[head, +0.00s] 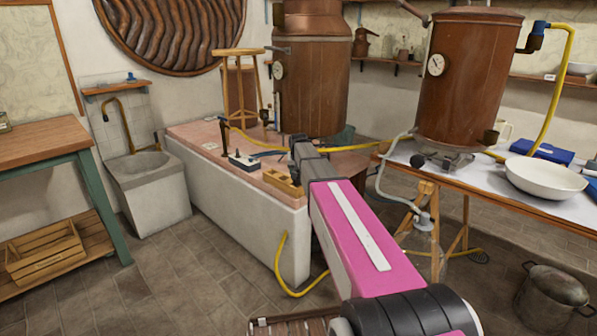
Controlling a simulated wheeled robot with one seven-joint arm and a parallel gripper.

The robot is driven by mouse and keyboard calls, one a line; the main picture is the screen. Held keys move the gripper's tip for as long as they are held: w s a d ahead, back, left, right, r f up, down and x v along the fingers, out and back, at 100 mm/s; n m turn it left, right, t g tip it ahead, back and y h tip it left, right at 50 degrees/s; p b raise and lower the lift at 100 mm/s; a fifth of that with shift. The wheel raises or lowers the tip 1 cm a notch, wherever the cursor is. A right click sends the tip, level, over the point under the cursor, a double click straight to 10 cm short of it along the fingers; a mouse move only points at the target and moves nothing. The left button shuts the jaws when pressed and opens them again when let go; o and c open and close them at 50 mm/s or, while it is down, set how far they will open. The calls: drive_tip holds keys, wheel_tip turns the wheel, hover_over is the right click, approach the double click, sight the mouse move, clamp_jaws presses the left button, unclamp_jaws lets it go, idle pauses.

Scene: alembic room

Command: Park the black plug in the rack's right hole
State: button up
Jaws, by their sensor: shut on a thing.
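My pink arm reaches forward over the tiled ledge, and my gripper (294,147) is at its far end. The gripper is shut on what appears to be the black plug; its fingers and the plug are mostly hidden by my wrist. A dark cord (268,154) runs from the gripper left to a small dark box with a light top (243,161). A small wooden block, seemingly the rack (281,181), lies on the ledge just below and left of the gripper in the picture. Its right end is close to my arm, and its holes are too small to tell.
The tiled ledge (200,148) carries a copper still (312,85), a wooden stool (240,85) and a yellow hose (262,143). A second copper boiler (462,85) stands on a trestle table at right with a white bowl (545,180).

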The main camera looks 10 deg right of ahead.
drive_tip(key=shift+f, duration=1.4)
idle(3.0)
drive_tip(key=o, duration=1)
drive_tip(key=shift+r, duration=0.1)
drive_tip(key=shift+r, duration=3.4)
